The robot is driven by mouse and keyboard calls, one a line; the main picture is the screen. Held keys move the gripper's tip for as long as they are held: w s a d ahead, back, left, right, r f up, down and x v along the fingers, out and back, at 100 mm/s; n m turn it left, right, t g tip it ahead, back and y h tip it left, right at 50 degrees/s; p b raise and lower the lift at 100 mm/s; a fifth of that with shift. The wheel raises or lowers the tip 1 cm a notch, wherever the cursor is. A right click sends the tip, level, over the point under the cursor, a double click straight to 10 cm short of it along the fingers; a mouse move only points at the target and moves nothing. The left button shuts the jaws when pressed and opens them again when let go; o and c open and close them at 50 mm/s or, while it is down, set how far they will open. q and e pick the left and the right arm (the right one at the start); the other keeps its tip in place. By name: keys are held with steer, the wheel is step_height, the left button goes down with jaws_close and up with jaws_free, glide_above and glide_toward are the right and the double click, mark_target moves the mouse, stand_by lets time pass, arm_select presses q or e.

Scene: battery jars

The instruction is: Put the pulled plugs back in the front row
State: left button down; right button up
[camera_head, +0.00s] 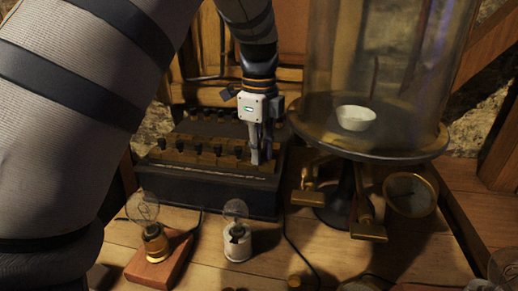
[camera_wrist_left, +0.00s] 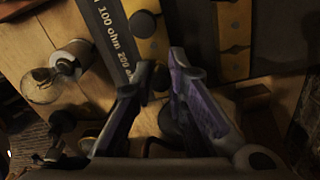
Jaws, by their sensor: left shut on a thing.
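The dark plug box (camera_head: 205,185) stands on the wooden table in the head view. Its front row of black-topped plugs (camera_head: 197,148) runs along a brass strip, with another row behind. My left gripper (camera_head: 262,157) points down at the right end of the front row, its fingertips at the strip. In the left wrist view, the left gripper (camera_wrist_left: 160,75) is closed on a small dark plug (camera_wrist_left: 159,77), mostly hidden between the fingers. The box's label (camera_wrist_left: 108,42) reads "100 ohm", and a dark round spot shows in the brass strip (camera_wrist_left: 148,7). My right gripper is out of view.
A bell jar (camera_head: 390,60) covers a white dish (camera_head: 356,117) on a round pump plate right of the box. A brass gauge (camera_head: 408,195) sits below it. Two bulbs stand in front: one on a wooden block (camera_head: 160,262), one on a white base (camera_head: 237,246).

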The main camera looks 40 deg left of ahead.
arm_select(q)
steer(key=c, duration=1.5)
jaws_free()
step_height(320, 180, up, 12)
steer(key=shift+r, duration=0.1)
